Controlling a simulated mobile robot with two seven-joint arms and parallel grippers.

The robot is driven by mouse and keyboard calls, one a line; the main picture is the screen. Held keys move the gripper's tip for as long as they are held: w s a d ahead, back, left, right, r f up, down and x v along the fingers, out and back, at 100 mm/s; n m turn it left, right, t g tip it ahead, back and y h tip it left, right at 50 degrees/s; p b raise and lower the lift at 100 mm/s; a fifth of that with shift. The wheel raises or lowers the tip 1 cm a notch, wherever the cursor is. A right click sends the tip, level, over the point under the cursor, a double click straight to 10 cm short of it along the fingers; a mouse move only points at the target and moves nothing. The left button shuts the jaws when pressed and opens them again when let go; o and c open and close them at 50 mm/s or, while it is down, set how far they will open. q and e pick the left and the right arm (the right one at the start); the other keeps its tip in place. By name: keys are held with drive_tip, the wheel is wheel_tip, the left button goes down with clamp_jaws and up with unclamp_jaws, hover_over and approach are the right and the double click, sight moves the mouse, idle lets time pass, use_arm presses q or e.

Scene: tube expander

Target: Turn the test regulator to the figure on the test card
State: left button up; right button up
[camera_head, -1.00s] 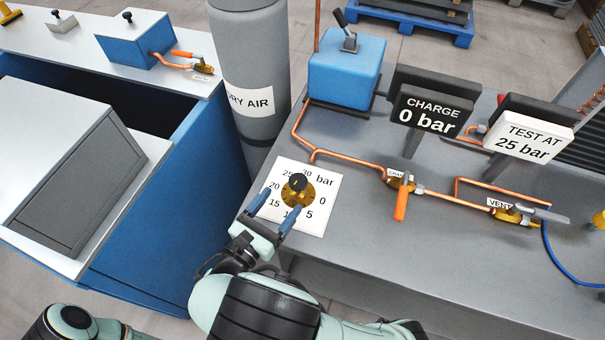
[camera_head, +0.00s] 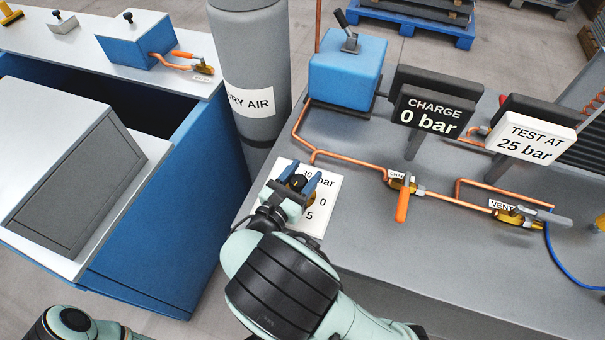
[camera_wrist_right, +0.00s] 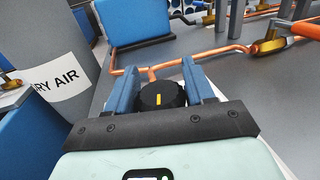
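The test regulator's black knob (camera_head: 298,182) stands on the white dial card (camera_head: 318,205) at the bench's left end. My gripper hides much of the dial; "30", "bar", "0" and "5" still show. The test card (camera_head: 530,140) reads "TEST AT 25 bar". The charge display (camera_head: 428,112) reads "0 bar". My left gripper is out of view.
A grey "DRY AIR" cylinder (camera_head: 250,70) stands close behind-left of the dial. A blue box (camera_head: 346,75) with a lever, copper pipes (camera_head: 350,160), an orange-handled charge valve (camera_head: 402,200) and a vent valve (camera_head: 520,215) lie behind and right. The bench front is clear.

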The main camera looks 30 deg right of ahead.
drive_tip(key=c, duration=0.3)
drive_tip(key=shift+c, duration=0.2)
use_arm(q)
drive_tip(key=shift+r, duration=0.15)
